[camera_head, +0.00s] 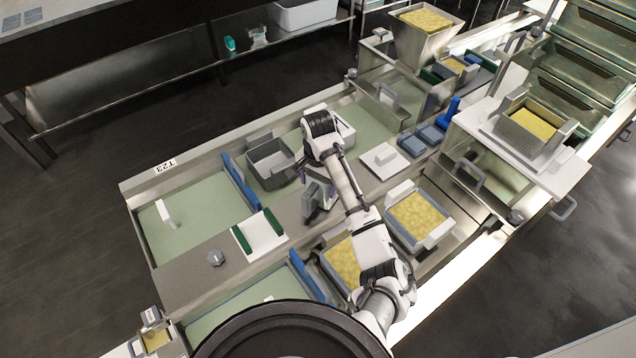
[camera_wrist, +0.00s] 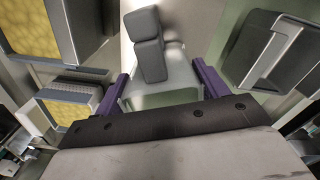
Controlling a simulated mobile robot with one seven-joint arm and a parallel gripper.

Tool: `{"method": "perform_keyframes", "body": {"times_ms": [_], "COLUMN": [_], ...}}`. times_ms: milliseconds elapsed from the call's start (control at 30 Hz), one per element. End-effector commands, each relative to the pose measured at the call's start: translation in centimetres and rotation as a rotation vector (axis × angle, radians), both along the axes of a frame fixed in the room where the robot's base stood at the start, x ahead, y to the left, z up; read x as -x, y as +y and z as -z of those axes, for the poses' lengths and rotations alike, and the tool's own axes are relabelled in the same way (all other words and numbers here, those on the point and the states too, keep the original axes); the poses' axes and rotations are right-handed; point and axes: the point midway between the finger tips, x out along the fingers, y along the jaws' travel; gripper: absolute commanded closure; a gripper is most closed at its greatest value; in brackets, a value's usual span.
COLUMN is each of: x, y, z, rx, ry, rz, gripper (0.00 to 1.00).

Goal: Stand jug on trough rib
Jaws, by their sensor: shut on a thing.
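The jug (camera_wrist: 168,85) is a pale grey-green vessel with a dark grey block-like handle (camera_wrist: 147,45). In the wrist view my gripper (camera_wrist: 160,88) has its two purple fingers on either side of the jug and is shut on it. In the head view the jug's dark part (camera_head: 312,197) shows beside my arm, which hides much of the jug and the fingers. The trough rib (camera_head: 190,262) is the flat grey metal strip between the two green-floored trough bays. The jug is over or at the rib's right part; I cannot tell whether it touches.
A white board with green edge bars (camera_head: 262,236) lies across the rib, left of the jug. A grey bin (camera_head: 270,160) stands in the back bay, near a blue divider (camera_head: 238,182). Cheese-filled moulds (camera_head: 418,216) stand right of my arm. A knob (camera_head: 215,258) sits on the rib's left part.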

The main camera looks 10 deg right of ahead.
Motion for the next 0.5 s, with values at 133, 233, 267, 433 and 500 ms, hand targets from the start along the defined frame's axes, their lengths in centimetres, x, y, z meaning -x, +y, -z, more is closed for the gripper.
{"method": "perform_keyframes", "body": {"times_ms": [133, 233, 267, 433, 500], "x": [-0.07, -0.06, -0.06, -0.01, -0.01], "y": [-0.01, -0.01, -0.01, 0.04, 0.04], "z": [0.20, 0.19, 0.20, 0.64, 0.62], "rx": [0.000, 0.000, 0.000, -0.001, -0.001], "ry": [-0.004, -0.004, -0.004, -0.001, -0.001], "rz": [0.000, -0.001, 0.000, 0.000, 0.000], "gripper": [0.77, 0.77, 0.77, 0.23, 0.14]}}
